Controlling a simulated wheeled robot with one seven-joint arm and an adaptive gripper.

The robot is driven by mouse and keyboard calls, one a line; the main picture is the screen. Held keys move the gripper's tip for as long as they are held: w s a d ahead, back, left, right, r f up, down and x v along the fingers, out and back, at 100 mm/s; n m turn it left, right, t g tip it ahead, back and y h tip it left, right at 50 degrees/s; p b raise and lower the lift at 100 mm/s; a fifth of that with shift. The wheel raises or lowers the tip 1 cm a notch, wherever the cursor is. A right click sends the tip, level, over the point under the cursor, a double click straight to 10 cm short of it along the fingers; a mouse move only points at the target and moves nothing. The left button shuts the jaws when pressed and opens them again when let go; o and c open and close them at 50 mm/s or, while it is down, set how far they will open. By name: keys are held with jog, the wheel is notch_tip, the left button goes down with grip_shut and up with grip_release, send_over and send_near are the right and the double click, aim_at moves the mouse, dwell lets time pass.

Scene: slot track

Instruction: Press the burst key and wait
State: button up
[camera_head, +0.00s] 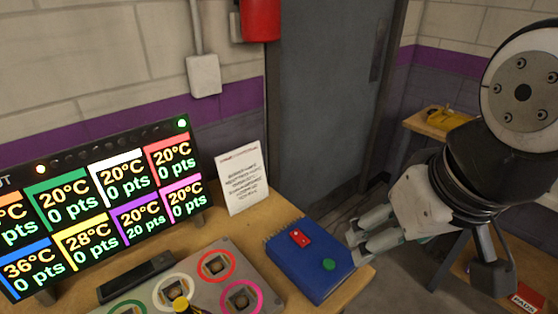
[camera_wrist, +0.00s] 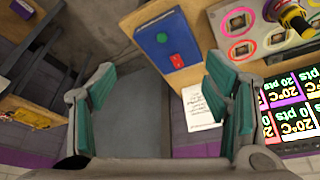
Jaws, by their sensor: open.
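No label reading "burst" can be made out. My gripper (camera_head: 357,247) is open and empty just right of the box in the head view. In the wrist view my gripper (camera_wrist: 160,68) has its teal pads wide apart, with the box beyond them.
A grey panel (camera_head: 209,289) with coloured ring sockets stands left of the box. A display board (camera_head: 85,210) shows temperatures and points, several at 20°C and others at 28°C and 36°C. A printed sheet (camera_head: 242,180) leans behind the box. The table's right edge is near my gripper.

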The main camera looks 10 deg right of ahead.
grip_shut()
dwell(1.3)
